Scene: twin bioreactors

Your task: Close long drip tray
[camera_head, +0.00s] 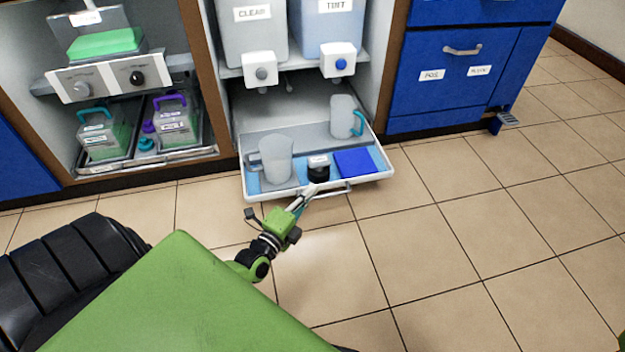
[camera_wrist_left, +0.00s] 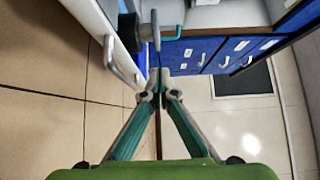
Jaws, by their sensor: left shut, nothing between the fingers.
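The long drip tray (camera_head: 372,179) is pulled out of the middle cabinet bay, over the tiled floor. It has a white rim, a blue liner and a front bar handle (camera_head: 335,191). The tray front (camera_wrist_left: 94,18) and its handle (camera_wrist_left: 122,66) also show at the left of the left wrist view. My left gripper (camera_head: 312,190) is shut and empty, close to the tray's front edge, left of the handle's middle. Its fingertips meet in the left wrist view (camera_wrist_left: 157,84). I cannot tell whether they touch the tray. My right gripper is not in view.
The tray holds a clear jug (camera_head: 277,160), a teal-handled jug (camera_head: 344,117), a black jar (camera_head: 318,169) and a blue block (camera_head: 354,162). Two dispensers with knobs (camera_head: 262,73) hang above. Blue drawers (camera_head: 455,75) stand right. Floor (camera_head: 430,220) in front is clear.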

